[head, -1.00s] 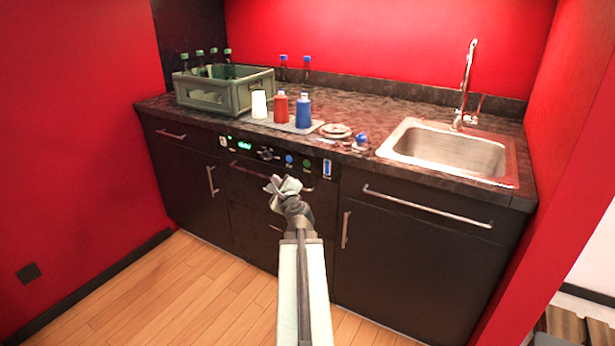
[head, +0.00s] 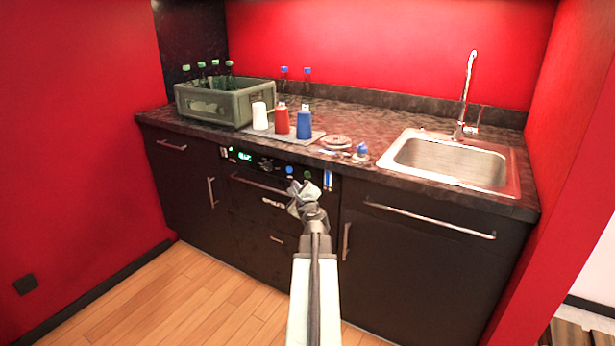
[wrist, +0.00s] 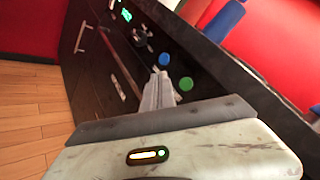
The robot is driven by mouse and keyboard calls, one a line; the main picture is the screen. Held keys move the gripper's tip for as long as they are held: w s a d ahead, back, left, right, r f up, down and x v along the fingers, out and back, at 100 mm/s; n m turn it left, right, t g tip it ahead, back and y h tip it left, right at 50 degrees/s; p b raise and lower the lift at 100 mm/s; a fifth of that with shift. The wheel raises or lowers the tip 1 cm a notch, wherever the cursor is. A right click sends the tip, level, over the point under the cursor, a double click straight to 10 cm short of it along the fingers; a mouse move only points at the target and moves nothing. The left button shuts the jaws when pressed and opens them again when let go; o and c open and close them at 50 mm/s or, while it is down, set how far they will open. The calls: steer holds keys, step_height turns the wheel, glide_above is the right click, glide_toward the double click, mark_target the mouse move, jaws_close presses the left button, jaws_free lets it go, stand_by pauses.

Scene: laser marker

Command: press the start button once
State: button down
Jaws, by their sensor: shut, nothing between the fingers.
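The black control panel (head: 250,160) below the counter edge carries a blue button (head: 290,169) and a green button (head: 307,174) side by side. Their labels are too small to read, so I cannot tell which one is start. My gripper (head: 295,188) is shut and empty, in front of the panel just below the blue button. In the wrist view the shut fingertips (wrist: 159,72) appear just below the blue button (wrist: 164,59), with the green button (wrist: 186,84) to their right. I cannot tell whether the fingertips touch the panel.
The panel also has a lit green display (head: 240,155), a dark knob (head: 266,163) and a blue upright strip (head: 327,180). A drawer handle (head: 258,184) runs below it. On the counter are a crate (head: 222,105), red (head: 282,121) and blue (head: 304,124) bottles and a sink (head: 450,160).

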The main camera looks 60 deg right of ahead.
steer(key=shift+d, duration=2.4)
steer(key=shift+d, duration=0.1)
steer(key=shift+d, duration=0.35)
steer(key=shift+d, duration=0.35)
stand_by(0.4)
steer(key=shift+a, duration=0.8)
steer(key=a, duration=0.5)
stand_by(0.3)
